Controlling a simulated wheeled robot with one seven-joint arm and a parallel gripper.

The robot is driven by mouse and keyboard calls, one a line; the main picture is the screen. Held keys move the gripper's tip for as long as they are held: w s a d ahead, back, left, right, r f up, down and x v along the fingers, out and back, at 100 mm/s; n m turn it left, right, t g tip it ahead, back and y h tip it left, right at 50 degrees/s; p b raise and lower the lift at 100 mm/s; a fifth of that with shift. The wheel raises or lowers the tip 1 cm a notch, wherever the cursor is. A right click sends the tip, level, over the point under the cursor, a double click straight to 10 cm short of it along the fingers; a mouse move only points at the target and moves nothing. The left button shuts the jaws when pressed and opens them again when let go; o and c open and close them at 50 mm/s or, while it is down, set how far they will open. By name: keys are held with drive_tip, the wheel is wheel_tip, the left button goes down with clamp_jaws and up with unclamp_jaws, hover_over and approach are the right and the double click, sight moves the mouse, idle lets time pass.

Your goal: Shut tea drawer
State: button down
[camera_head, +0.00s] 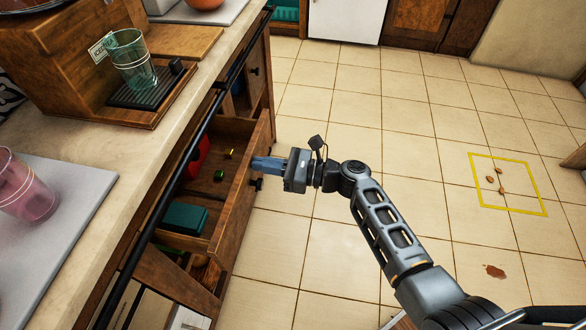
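The open wooden drawer (236,205) sticks out from under the counter, with its front panel facing right over the floor. A dark round knob (257,184) sits on its front. Inside lie a teal box (184,219), a red item (197,158) and small green and yellow pieces (219,175). My gripper (254,164) is at the drawer's front panel, just above the knob in the picture, pointing left. Its blue-grey fingers look close together; I cannot tell whether they are parted or whether they touch the panel. The inner left part of the drawer is hidden under the counter edge.
A dark rail (187,155) runs along the counter edge above the drawer. A green glass (133,60) stands on a drip tray and a pink glass (20,188) on a grey mat. The tiled floor to the right is open, with a yellow marked square (480,180) and a brown spill (495,271).

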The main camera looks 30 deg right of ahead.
drive_tip(key=b+x, duration=0.3)
drive_tip(key=x, duration=1)
drive_tip(key=shift+f, duration=0.15)
drive_tip(key=shift+w+a+b, duration=0.4)
drive_tip(key=shift+a+b, duration=0.05)
drive_tip(key=shift+w+a+r, duration=0.15)
drive_tip(key=shift+r, duration=0.1)
drive_tip(key=shift+a, duration=0.1)
